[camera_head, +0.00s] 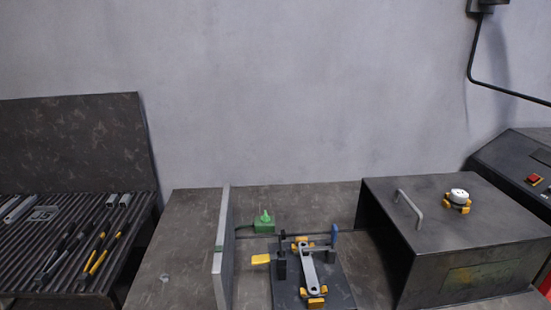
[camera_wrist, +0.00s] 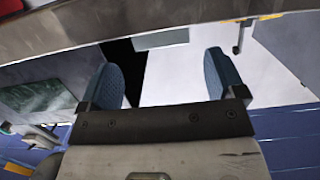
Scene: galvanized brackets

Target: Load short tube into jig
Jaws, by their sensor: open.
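My gripper (camera_wrist: 164,68) shows only in the wrist view. Its two blue-padded fingers are wide apart, and I see nothing held between them. In the head view, two short grey tube pieces (camera_head: 118,200) lie side by side at the back right of the slatted rack on the left. My gripper is not seen near the tubes or the jig.
The slatted rack (camera_head: 28,258) also holds longer grey pieces and yellow-handled pliers (camera_head: 103,253). An upright grey plate (camera_head: 221,262) stands left of the jig. A dark box (camera_head: 450,222) with a handle stands right. The bench (camera_head: 180,250) left of the upright plate is mostly clear.

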